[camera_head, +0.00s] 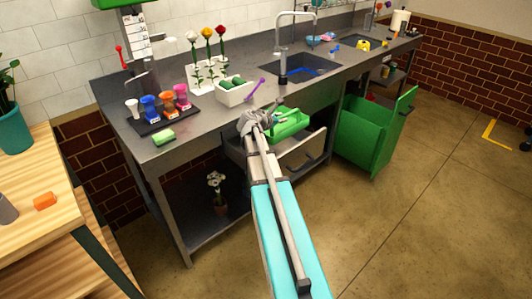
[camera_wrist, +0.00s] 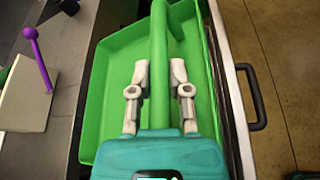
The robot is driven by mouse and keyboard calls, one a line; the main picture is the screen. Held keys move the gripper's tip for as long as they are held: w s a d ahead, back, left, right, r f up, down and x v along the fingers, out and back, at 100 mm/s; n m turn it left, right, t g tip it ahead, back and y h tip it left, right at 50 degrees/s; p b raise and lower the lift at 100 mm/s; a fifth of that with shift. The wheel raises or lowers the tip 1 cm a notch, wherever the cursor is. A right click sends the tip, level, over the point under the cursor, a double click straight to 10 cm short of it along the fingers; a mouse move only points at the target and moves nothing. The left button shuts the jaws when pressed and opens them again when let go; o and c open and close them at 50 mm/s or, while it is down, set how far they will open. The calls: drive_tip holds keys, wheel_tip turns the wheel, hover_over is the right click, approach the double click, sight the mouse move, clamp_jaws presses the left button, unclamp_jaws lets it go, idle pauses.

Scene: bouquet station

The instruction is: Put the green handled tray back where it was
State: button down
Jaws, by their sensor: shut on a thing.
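The green handled tray (camera_head: 290,127) is at the front edge of the grey counter, over or in a pulled-out drawer (camera_head: 305,153). In the wrist view the tray (camera_wrist: 108,105) fills the middle, and its raised bar handle (camera_wrist: 159,35) runs between my fingers. My gripper (camera_wrist: 160,70) is shut on that handle; in the head view my gripper (camera_head: 262,122) is at the tray's left end. The drawer's pale front with its dark handle (camera_wrist: 254,97) lies just right of the tray. I cannot tell whether the tray rests on the drawer. The tray floor that shows looks empty.
On the counter are a white planter box (camera_head: 236,94) with a purple tool (camera_head: 256,87), a dark cup tray (camera_head: 163,124), a green sponge (camera_head: 164,138) and a sink (camera_head: 305,68). An open green bin (camera_head: 367,135) stands right of the drawer. The floor in front is clear.

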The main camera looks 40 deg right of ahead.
drive_tip(key=shift+a+m+t, duration=0.1)
drive_tip(key=shift+m+t, duration=0.3)
drive_tip(key=shift+m, duration=0.1)
wheel_tip(320, 180, down, 14)
drive_tip(key=b, duration=1.4)
drive_tip(key=shift+r, duration=0.1)
drive_tip(key=shift+w+a+f+b, duration=0.1)
drive_tip(key=shift+w+f+b, duration=0.1)
drive_tip(key=shift+w, duration=0.5)
drive_tip(key=shift+w+d+f+b, duration=0.1)
drive_tip(key=shift+w+f+b, duration=0.1)
drive_tip(key=shift+w, duration=0.45)
drive_tip(key=shift+w+a+f+b, duration=0.1)
drive_tip(key=shift+w+f+b, duration=0.1)
drive_tip(key=shift+w, duration=0.5)
